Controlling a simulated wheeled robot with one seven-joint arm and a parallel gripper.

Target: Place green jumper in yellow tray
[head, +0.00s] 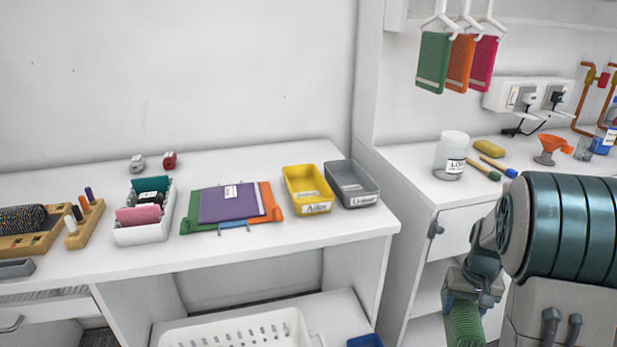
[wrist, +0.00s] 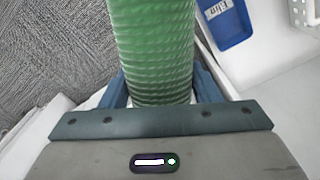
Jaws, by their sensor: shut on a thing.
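The green jumper (wrist: 153,50) is a ribbed green roll between the two fingers of my gripper (wrist: 155,95) in the wrist view. In the head view its lower part shows as ribbed green (head: 464,326) under my gripper (head: 472,292), at the bottom right. My gripper is shut on it, low in front of the right-hand cabinet. The yellow tray (head: 308,184) stands on the white desk, left of and above my gripper in the picture. It has a name label on its front and looks empty.
A grey labelled tray (head: 352,180) stands right beside the yellow tray. Folders (head: 228,204) lie to its left. A white basket (head: 235,331) and a blue labelled tray (wrist: 228,22) are on the lower shelf.

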